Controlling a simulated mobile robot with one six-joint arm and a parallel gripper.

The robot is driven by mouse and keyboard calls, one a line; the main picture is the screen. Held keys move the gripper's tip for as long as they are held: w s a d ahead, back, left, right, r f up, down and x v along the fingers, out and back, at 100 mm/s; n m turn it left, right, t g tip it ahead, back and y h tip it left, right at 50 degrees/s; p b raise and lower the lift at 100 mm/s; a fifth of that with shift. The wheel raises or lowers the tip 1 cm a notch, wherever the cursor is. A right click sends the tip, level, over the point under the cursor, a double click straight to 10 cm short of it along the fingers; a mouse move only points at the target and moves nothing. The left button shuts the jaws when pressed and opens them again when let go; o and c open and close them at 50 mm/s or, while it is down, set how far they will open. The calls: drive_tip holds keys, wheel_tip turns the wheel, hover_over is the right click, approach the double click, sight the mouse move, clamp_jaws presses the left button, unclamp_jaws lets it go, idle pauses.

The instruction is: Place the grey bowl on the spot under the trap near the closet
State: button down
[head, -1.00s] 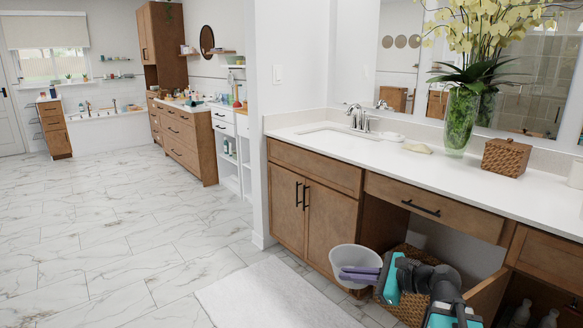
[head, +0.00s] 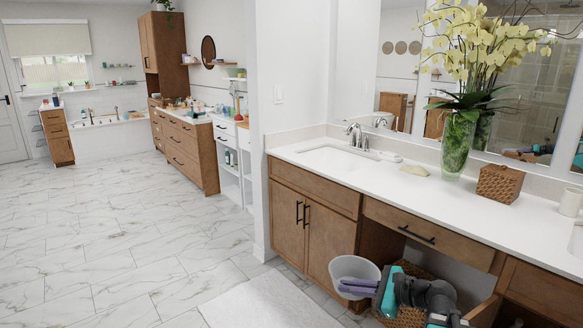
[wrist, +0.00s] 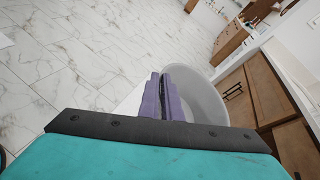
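The grey bowl (head: 354,273) is held in the air in front of the vanity, near its lower left doors, with its opening showing in the head view. My gripper (head: 358,287) has purple fingers that are shut on the bowl's rim. In the wrist view, the fingers (wrist: 167,97) are close together at the near side of the bowl (wrist: 205,95). The trap, the closet and the spot under the trap cannot be clearly made out.
The wooden vanity (head: 315,227) runs along the right, with a wicker basket (head: 415,268) in its open bay. A white rug (head: 268,303) lies before it. The tiled floor (head: 125,235) is clear at left. A second cabinet (head: 185,148) stands farther back.

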drive_tip(key=shift+r+p, duration=1.55)
drive_tip(key=shift+p, duration=0.5)
drive_tip(key=d, duration=0.7)
drive_tip(key=shift+d, duration=0.15)
drive_tip(key=shift+s, duration=0.2)
